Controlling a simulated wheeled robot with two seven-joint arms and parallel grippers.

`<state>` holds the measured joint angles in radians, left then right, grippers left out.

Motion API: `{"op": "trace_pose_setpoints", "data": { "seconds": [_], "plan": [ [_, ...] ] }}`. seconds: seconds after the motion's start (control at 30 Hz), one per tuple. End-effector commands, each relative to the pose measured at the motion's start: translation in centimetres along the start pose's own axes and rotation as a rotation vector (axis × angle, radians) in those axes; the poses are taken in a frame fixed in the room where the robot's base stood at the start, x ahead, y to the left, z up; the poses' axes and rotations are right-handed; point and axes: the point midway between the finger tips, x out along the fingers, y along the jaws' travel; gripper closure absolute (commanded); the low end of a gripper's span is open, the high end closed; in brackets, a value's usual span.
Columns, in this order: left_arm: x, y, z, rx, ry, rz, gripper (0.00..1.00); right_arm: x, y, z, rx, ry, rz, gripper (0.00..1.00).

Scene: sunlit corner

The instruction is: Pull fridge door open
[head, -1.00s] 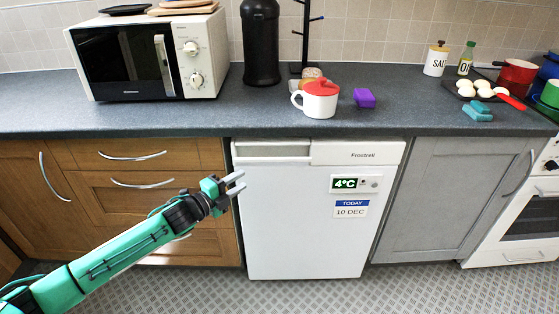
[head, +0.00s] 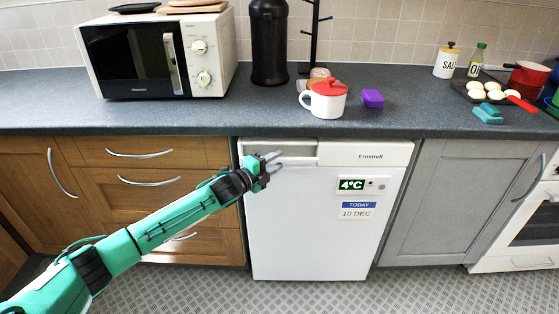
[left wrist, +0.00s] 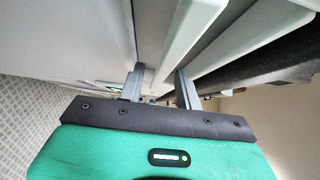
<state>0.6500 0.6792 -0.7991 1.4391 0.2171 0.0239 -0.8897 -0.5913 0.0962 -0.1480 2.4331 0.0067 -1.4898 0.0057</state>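The white fridge door (head: 305,230) is under the counter and looks shut. A 4°C display and a date label are on its front. A recessed handle strip (head: 285,147) runs along its top left. My left gripper (head: 279,158) is in front of this strip, fingers pointing right. In the left wrist view my left gripper (left wrist: 160,85) has its two fingers apart, with a pale ledge (left wrist: 187,35) reaching down between or just beyond them. I cannot tell whether they touch it. The door face (left wrist: 75,35) is on the left there. My right gripper is not in view.
Wooden drawers (head: 150,160) with bar handles are left of the fridge, a grey cupboard (head: 445,200) right of it. The counter (head: 210,118) above holds a microwave (head: 155,60) and a red-lidded white pot (head: 325,100). The floor (head: 350,295) in front is clear.

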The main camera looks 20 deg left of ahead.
Motion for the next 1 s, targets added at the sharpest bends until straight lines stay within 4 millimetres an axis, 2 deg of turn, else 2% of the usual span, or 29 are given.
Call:
{"op": "trace_pose_setpoints", "data": {
  "seconds": [0.2,0.53,0.57,0.7,0.73,1.0],
  "plan": [
    [1.8,0.0,0.0,-0.001,0.0,0.0,0.65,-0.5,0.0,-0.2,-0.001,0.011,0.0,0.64],
    [2.1,0.0,0.0,-0.001,0.001,0.0,0.65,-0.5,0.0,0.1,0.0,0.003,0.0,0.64],
    [2.1,0.0,0.0,-0.001,0.001,0.0,0.69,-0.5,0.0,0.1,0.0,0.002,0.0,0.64],
    [2.1,0.0,0.0,-0.001,0.001,0.0,0.97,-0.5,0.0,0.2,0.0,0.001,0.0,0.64],
    [2.1,0.0,0.0,-0.001,0.001,0.0,1.0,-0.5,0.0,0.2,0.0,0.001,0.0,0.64],
    [2.0,0.1,-0.1,-0.001,-0.001,0.001,1.0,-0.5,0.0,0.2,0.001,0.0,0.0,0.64]
  ]
}}
